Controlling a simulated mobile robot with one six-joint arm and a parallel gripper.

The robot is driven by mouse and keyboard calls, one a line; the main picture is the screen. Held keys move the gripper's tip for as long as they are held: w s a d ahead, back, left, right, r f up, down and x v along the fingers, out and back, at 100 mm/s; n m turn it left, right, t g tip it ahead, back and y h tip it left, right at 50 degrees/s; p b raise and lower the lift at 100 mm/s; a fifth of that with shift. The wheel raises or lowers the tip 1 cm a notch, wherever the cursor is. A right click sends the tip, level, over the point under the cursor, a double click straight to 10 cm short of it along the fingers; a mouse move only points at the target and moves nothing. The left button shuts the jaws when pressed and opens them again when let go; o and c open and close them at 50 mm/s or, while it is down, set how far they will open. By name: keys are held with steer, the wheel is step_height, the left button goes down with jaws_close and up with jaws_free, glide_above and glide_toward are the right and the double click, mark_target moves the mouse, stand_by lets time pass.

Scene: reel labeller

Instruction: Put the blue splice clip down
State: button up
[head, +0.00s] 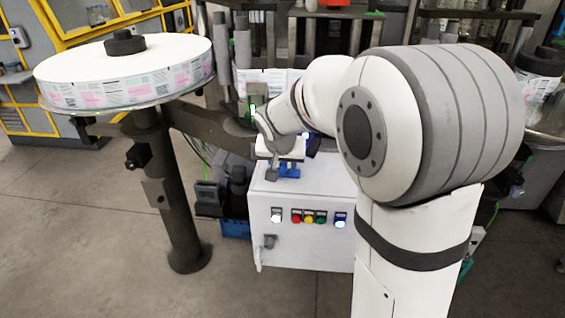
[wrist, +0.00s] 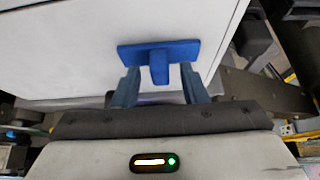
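The blue splice clip (wrist: 158,52) is T-shaped, with a wide bar and a short stem. In the wrist view it lies against the white top of the cabinet, close to an edge. My gripper (wrist: 159,80) is open, one finger on each side of the stem, with a visible gap on both sides. The fingers point at the clip's bar. In the head view my gripper (head: 281,165) is low over the cabinet top.
The white cabinet (head: 300,245) has a row of coloured buttons on its front. A large label reel (head: 130,85) stands on a dark post to the left. Dark machine arms and rollers (head: 243,45) stand behind the cabinet. The floor at left front is clear.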

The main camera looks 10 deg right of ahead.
steer(key=v, duration=1.1)
steer(key=s+d+f+n+g+y, duration=0.1)
steer(key=s+f, duration=0.4)
steer(key=s, duration=0.6)
steer(key=s+d+f+n+g, duration=0.2)
steer(key=s+f, duration=0.3)
steer(key=s, duration=0.6)
steer(key=shift+n+y, duration=0.3)
steer(key=shift+y, duration=0.1)
steer(key=shift+d, duration=0.1)
